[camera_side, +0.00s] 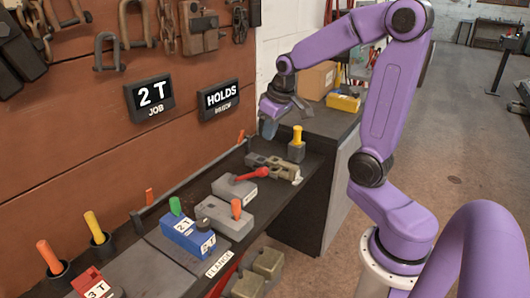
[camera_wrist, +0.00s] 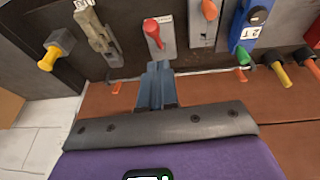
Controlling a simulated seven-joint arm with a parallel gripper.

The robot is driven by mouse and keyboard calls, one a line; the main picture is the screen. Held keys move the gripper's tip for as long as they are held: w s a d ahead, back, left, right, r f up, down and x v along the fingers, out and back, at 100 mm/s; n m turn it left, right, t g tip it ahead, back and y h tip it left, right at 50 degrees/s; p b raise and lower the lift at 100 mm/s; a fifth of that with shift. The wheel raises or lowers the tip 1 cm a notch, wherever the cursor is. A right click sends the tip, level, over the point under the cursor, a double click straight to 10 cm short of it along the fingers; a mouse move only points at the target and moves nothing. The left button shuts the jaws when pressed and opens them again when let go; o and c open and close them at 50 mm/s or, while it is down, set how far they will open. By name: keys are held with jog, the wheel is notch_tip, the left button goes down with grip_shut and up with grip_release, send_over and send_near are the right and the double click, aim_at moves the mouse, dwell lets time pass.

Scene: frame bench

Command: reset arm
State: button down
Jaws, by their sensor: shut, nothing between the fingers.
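My gripper (camera_side: 268,128) is at the end of my purple arm, above the far end of the dark bench (camera_side: 160,272). Its two blue-grey fingers are together and empty in the wrist view (camera_wrist: 158,68), where their tips appear near a grey block with a red lever (camera_wrist: 152,30). That block also shows in the side view (camera_side: 228,190), apart from and below my gripper. A blue block (camera_side: 185,236) with a green handle stands nearer, beside a grey block with an orange handle (camera_side: 236,208).
A yellow-topped post (camera_side: 297,136) and a metal latch (camera_side: 268,162) are at the bench's far end. A red block (camera_side: 90,282) is at the near end. Signs reading "2 T JOB" (camera_side: 150,95) and "HOLDS" (camera_side: 220,98) hang on the brown wall. Open floor lies right.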

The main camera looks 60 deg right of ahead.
jog(key=s+a+f+n+g+y, duration=0.2)
jog(key=s+a+n, duration=0.7)
jog(key=s+a, duration=0.6)
jog(key=s+a+f+n+g, duration=0.1)
jog(key=s+n, duration=0.2)
jog(key=s, duration=0.5)
jog(key=shift+a+n+h, duration=0.3)
jog(key=shift+a+h, duration=0.05)
jog(key=shift+h, duration=0.05)
jog(key=shift+f, duration=0.15)
dwell(0.8)
